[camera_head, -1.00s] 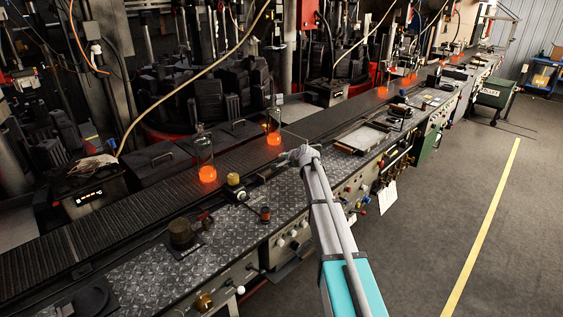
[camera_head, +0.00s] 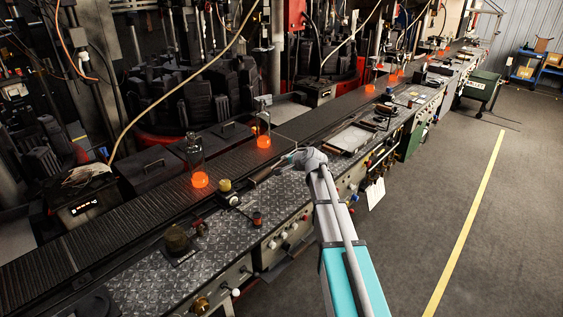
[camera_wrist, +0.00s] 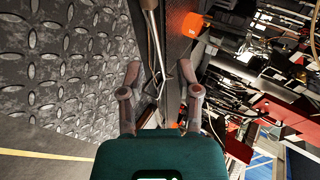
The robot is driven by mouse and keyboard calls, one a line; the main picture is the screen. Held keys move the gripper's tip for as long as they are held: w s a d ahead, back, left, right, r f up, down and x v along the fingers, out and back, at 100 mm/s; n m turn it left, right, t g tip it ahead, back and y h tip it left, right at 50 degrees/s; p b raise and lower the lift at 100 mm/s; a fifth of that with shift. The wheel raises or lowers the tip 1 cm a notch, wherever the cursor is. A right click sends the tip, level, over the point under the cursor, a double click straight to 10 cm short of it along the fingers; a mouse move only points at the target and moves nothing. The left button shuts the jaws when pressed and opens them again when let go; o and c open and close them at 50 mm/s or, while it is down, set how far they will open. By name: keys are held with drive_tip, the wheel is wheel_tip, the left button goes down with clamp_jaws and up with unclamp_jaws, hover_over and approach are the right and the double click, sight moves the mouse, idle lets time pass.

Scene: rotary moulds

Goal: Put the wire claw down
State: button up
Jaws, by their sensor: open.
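The wire claw (camera_wrist: 155,40) is a thin metal rod in the wrist view, running from the top edge down between my fingers. My gripper (camera_wrist: 160,70) is open, with one finger on each side of the rod's lower end. I see no finger closed on it. In the head view my arm's end (camera_head: 310,160) is over the front of the bench by the conveyor, and the fingers are hard to make out. A dark handle-like piece (camera_head: 262,175) lies just left of it at the conveyor's edge.
Open floor (camera_head: 430,190) lies right of the bench.

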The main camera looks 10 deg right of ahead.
drive_tip(key=shift+s, duration=0.1)
idle(0.6)
drive_tip(key=s+a+f+n+g, duration=0.1)
drive_tip(key=s+n, duration=0.1)
drive_tip(key=s, duration=0.3)
drive_tip(key=s+a+f+n+g, duration=0.2)
drive_tip(key=s, duration=0.3)
drive_tip(key=s+a+f+n+g, duration=0.2)
drive_tip(key=s, duration=0.3)
drive_tip(key=shift+s+f+h, duration=0.2)
drive_tip(key=shift+s+h, duration=0.1)
drive_tip(key=shift+s, duration=0.1)
drive_tip(key=s+f+n+g+h, duration=0.3)
drive_tip(key=s+n+g, duration=0.2)
drive_tip(key=s, duration=1.5)
drive_tip(key=shift+d+n+g, duration=0.2)
drive_tip(key=shift+n+g, duration=0.1)
drive_tip(key=shift+n, duration=0.3)
